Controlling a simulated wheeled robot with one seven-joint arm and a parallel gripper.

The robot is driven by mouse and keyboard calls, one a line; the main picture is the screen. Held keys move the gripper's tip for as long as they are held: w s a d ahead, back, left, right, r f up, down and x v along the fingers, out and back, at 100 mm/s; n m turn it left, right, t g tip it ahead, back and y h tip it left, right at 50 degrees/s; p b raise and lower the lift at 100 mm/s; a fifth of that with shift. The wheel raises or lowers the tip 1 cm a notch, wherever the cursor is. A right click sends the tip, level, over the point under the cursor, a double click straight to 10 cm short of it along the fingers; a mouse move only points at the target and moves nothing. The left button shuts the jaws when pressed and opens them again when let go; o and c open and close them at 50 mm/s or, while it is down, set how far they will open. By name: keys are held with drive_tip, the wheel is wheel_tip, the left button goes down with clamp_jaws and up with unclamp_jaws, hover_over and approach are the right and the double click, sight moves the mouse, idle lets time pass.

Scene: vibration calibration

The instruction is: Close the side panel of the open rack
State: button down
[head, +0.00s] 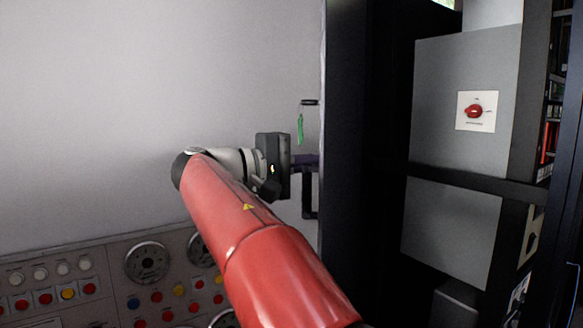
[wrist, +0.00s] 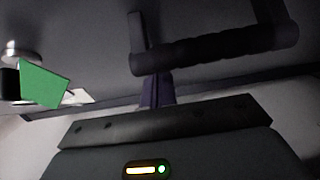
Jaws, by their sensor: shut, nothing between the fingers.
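A large light grey panel (head: 150,90) fills the left of the head view, its upright edge beside the dark open rack (head: 370,130). A black handle (head: 308,212) sits near that edge, partly hidden behind my gripper. My gripper (head: 312,160) is shut and empty at the panel's edge, next to the handle. In the wrist view its shut fingers (wrist: 156,90) reach up to the black handle bar (wrist: 215,48). I cannot tell whether they touch it. A green tag (head: 300,130) hangs from a lock above the handle; it also shows in the wrist view (wrist: 44,84).
A control console (head: 110,265) with coloured buttons and dials stands low at the left, under my red arm. Shelves show at the far right.

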drive_tip(key=shift+s+d, duration=0.15)
drive_tip(key=shift+d, duration=0.2)
